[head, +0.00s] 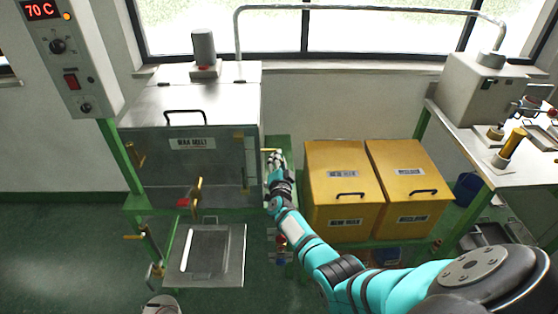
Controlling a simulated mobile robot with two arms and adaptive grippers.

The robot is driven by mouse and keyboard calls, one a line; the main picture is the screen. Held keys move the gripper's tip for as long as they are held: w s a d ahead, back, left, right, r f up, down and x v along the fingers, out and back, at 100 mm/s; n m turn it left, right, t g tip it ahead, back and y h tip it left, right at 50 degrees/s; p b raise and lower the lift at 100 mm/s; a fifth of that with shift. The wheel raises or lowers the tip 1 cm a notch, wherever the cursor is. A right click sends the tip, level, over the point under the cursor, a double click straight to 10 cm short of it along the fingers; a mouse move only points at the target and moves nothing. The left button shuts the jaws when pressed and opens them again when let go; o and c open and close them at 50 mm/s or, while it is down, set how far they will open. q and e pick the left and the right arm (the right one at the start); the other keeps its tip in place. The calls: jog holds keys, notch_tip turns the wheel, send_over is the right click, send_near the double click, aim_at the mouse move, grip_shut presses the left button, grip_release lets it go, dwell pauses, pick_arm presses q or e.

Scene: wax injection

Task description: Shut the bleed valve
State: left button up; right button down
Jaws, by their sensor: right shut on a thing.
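My right gripper (276,162) is at the right side of the grey wax melt tank (160,105). It is shut on a small yellow handle (268,150) that sticks out from the tank's side. No label shows that this is the bleed valve, and the fingers hide most of the valve. Which way the handle is turned is hard to tell. A brass lever (197,190) stands upright on the tank's front, with a red part beside it. My left gripper is out of view.
Two yellow bins (343,205) stand right of the tank, close to my right arm. A tray (207,257) sits low before the tank. A control box (68,55) at upper left reads 70 C. A bench (478,137) with a machine stands at right.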

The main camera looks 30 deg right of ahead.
jog(key=shift+f, duration=0.1)
jog(key=c, duration=1.1)
grip_release()
jog(key=shift+s+a, duration=0.35)
jog(key=v, duration=1.1)
jog(key=shift+s+d, duration=0.1)
jog(key=shift+s, duration=0.05)
